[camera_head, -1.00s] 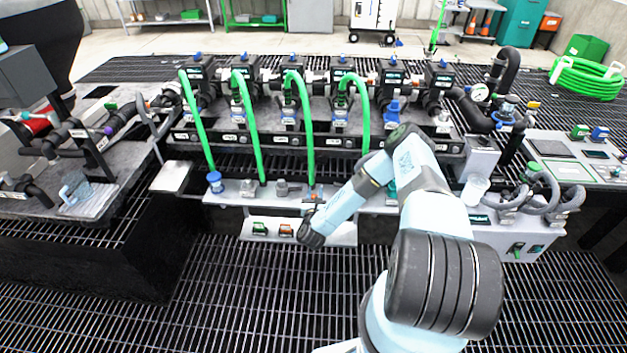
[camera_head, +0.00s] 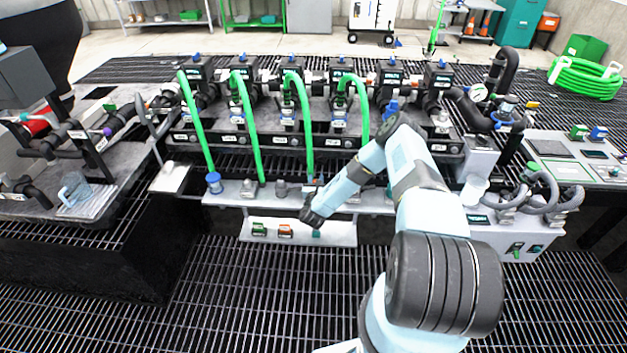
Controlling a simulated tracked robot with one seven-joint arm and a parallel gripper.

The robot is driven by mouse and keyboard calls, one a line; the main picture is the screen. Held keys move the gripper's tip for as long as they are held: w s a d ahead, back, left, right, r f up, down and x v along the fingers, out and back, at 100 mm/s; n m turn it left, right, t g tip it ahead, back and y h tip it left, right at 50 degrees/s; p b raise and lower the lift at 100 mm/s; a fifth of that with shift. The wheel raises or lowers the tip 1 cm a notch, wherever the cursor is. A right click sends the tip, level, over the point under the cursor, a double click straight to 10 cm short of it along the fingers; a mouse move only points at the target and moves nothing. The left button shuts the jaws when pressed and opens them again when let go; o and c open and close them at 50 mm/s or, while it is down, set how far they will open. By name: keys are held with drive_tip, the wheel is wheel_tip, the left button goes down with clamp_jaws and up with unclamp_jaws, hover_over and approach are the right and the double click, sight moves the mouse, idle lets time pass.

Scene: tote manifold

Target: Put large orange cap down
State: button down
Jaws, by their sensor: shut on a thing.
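My gripper (camera_head: 319,189) is small in the camera_head view, at the end of my pale blue arm, over the grey shelf (camera_head: 240,190) in front of the manifold. My dark wrist covers much of it. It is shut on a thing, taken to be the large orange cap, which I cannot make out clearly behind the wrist. A small orange item (camera_head: 285,231) lies on the lower white tray (camera_head: 340,236), left of my wrist, beside a green item (camera_head: 259,229). A teal item (camera_head: 316,232) lies there too, just below my wrist.
Several green hoses (camera_head: 247,120) hang from the manifold down to the shelf. A blue-topped fitting (camera_head: 214,182) and a grey fitting (camera_head: 281,188) stand on the shelf left of my gripper. Dark grating covers the floor in front.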

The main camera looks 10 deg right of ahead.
drive_tip(key=shift+f, duration=0.1)
drive_tip(key=c, duration=0.7)
unclamp_jaws()
drive_tip(key=shift+c, duration=0.2)
